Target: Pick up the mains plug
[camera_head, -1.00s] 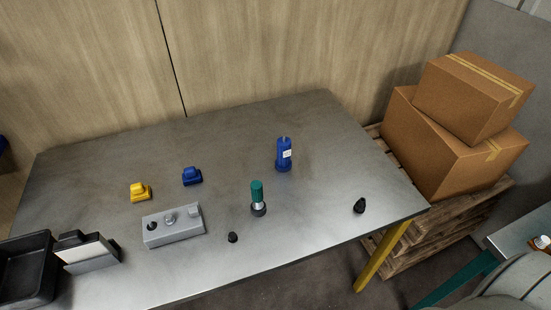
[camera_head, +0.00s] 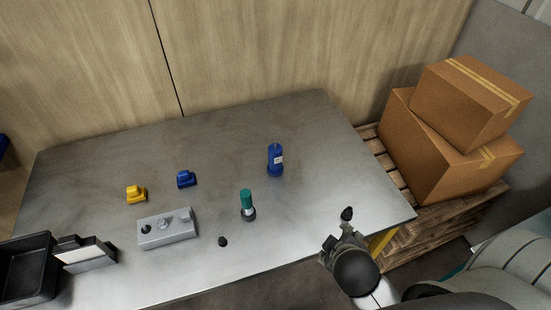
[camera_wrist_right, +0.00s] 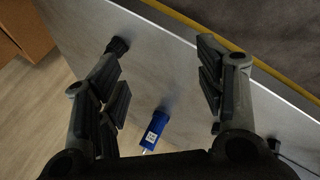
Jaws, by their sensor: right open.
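My left gripper is not in view.
Cardboard boxes (camera_head: 440,145) sit on a pallet at the right. The table's middle back is clear.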

